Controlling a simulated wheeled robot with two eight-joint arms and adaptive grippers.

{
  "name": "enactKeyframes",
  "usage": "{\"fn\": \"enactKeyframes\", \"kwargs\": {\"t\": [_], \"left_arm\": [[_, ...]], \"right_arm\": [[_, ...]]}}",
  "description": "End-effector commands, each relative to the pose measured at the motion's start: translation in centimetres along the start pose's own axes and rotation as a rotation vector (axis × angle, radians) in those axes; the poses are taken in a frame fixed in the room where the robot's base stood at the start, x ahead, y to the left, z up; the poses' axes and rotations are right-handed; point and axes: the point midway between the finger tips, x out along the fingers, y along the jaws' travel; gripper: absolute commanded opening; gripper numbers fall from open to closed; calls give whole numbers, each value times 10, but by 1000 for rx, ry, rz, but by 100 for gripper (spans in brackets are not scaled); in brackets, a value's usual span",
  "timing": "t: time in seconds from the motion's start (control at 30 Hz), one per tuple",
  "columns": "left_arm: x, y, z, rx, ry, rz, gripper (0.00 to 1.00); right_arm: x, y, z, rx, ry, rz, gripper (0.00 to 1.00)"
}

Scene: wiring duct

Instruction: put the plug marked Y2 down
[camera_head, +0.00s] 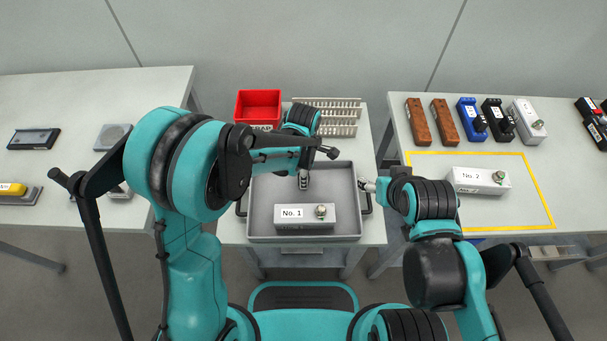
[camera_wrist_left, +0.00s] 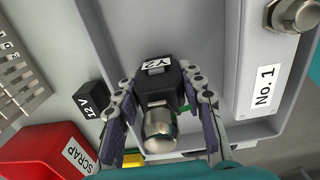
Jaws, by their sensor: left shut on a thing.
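The black plug marked Y2 (camera_wrist_left: 157,66) is between the fingers of my left gripper (camera_wrist_left: 158,88) in the left wrist view. Its label faces the camera and its rounded metal end points toward the bottom of that view. In the head view my left gripper (camera_head: 304,182) is over the back part of the grey tray (camera_head: 262,205), and the plug is hard to make out there. I cannot tell whether the plug touches the tray floor. My right gripper (camera_head: 369,186) is at the tray's right edge; its fingers are too small to read.
The box labelled No. 1 (camera_head: 291,223) sits at the tray's front. A red SCRAP bin (camera_head: 258,106) and a metal rack (camera_head: 335,115) stand behind the tray. A black 12V block (camera_wrist_left: 90,100) shows near the bin. The No. 2 box (camera_head: 480,180) lies inside a yellow outline on the right table.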

Motion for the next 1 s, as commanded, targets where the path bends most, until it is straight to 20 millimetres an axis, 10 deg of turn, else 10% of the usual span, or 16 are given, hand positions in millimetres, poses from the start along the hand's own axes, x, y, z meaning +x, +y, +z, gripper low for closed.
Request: {"fn": "enactKeyframes", "kwargs": {"t": [0.07, 0.1, 0.2, 0.57, 1.0], "left_arm": [[3, 0, 0, 0, 0, 0, 6], [4, 0, 0, 0, 0, 0, 41], [3, 0, 0, 0, 0, 0, 60], [-2, 0, 0, 0, 0, 0, 60], [-92, 0, 0, 0, 0, 0, 60]], "right_arm": [[3, 0, 2, 0, 0, 0, 64], [3, 0, 2, 0, 0, 0, 64], [2, 0, 2, 0, 0, 0, 64], [-2, 0, -1, 0, 0, 0, 64], [-30, 0, -22, 0, 0, 0, 64]]}}
